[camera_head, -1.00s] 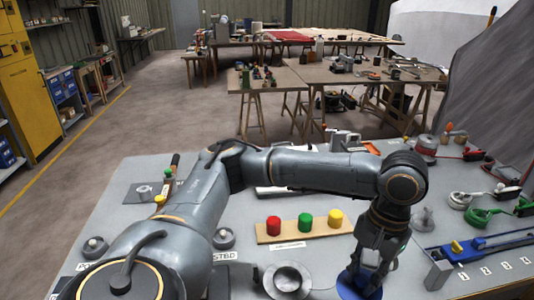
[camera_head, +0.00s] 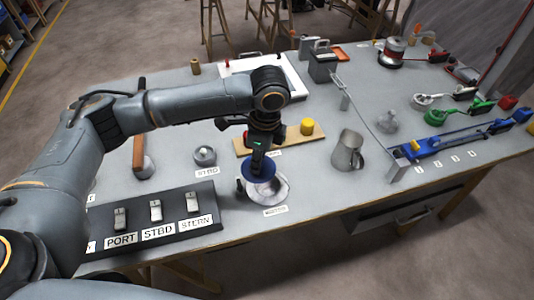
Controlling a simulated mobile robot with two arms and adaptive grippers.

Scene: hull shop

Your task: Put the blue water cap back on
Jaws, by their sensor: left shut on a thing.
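The blue water cap (camera_head: 257,172) is a round blue disc under my left gripper (camera_head: 259,156). My left gripper points down and is shut on it. The cap is over the back left part of a shiny round metal filler (camera_head: 270,190) on the bench and hides part of its opening. The filler's front and right rim show. I cannot tell whether the cap touches the rim or hangs just above it. My right gripper is not in view.
Behind stands a wooden strip (camera_head: 291,138) with a yellow cap (camera_head: 307,127); my arm partly hides it. A metal jug (camera_head: 347,151) stands to the right. A switch panel (camera_head: 150,221) lies front left. A round knob (camera_head: 205,156) is at left.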

